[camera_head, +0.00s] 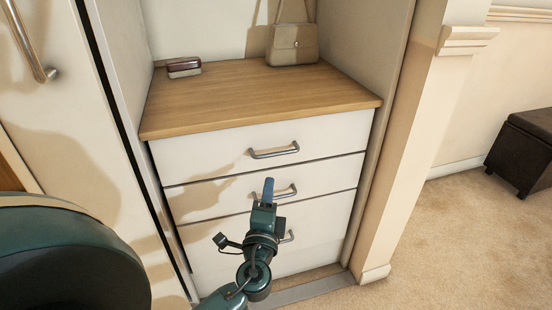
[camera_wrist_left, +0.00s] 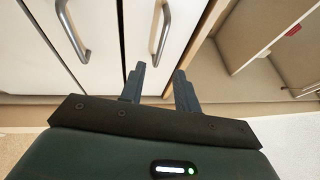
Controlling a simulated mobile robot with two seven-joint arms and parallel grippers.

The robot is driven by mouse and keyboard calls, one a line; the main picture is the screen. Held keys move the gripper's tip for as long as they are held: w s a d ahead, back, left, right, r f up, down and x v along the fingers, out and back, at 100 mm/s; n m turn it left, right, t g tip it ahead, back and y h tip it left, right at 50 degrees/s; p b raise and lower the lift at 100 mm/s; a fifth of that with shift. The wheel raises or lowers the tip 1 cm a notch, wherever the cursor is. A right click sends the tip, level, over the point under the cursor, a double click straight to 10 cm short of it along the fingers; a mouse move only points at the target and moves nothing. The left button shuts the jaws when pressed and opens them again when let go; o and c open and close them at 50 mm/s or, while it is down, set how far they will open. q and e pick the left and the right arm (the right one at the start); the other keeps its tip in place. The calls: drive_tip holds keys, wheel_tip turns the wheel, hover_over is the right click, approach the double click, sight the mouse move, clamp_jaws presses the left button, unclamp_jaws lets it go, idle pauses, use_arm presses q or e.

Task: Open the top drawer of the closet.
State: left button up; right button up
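The closet (camera_head: 265,230) has white drawers with metal bar handles under a wooden top. The top drawer (camera_head: 200,155) is shut, with its handle (camera_head: 274,151) near the middle of its front. My left gripper (camera_head: 268,190) is in front of the second drawer, below the top handle in the head view. In the left wrist view its two fingers (camera_wrist_left: 160,84) are apart with nothing between them. There the top drawer's handle (camera_wrist_left: 160,35) appears just beyond the fingertips, not touching them. My right gripper is not in view.
The second drawer's handle (camera_head: 290,190) is partly hidden by my gripper. A white door with a long handle (camera_head: 30,45) stands left. A dark stool (camera_head: 522,150) is right, with open carpet before it.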

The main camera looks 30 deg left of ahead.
sight(275, 153)
use_arm(q)
drive_tip(key=x, duration=1.2)
drive_tip(key=shift+w+a+r, duration=0.15)
drive_tip(key=shift+w, duration=0.1)
drive_tip(key=shift+c, duration=0.4)
clamp_jaws()
